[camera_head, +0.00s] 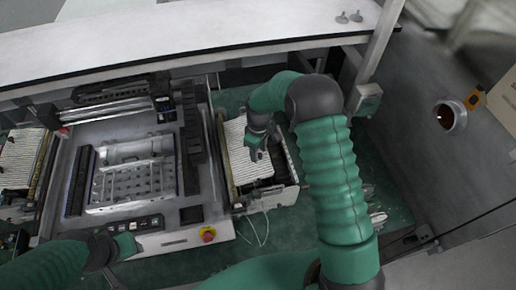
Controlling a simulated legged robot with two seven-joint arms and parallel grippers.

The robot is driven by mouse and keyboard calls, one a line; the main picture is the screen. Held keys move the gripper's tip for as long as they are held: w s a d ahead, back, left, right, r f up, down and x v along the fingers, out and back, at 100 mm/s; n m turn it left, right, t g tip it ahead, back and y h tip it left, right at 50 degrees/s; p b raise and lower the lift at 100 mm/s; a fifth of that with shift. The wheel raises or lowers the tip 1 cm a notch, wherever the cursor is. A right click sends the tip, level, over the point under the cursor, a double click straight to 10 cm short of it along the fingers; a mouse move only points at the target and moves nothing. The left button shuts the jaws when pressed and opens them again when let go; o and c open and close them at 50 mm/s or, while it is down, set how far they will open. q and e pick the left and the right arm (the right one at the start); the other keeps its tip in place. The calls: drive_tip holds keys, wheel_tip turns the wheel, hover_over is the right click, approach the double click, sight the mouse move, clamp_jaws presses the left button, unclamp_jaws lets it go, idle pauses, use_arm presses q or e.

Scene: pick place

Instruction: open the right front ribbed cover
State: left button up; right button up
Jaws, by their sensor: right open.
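A ribbed cover (237,160) with cream slats lies on the unit right of the central machine. Its slats look flat and the cover appears closed. My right gripper (256,153) points down over the right side of this cover and hides part of it. It is open, and no object shows between its fingers; whether it touches the slats cannot be told. A second ribbed cover (20,155) is at the left edge, partly cut off. My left gripper (114,274) is low at the left, near the machine's front edge, and its fingers are unclear.
The central machine (150,235) holds a silver perforated fixture (133,185) and has a red emergency button (208,235) at its front right corner. A long white shelf (190,32) spans the back. Thin white cables hang in front of the right unit.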

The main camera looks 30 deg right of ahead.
drive_tip(key=shift+s+d+f, duration=0.15)
drive_tip(key=shift+s+f, duration=0.05)
drive_tip(key=shift+s, duration=0.15)
drive_tip(key=shift+w+f, duration=0.1)
drive_tip(key=shift+w, duration=0.15)
drive_tip(key=c, duration=0.5)
clamp_jaws()
idle(0.5)
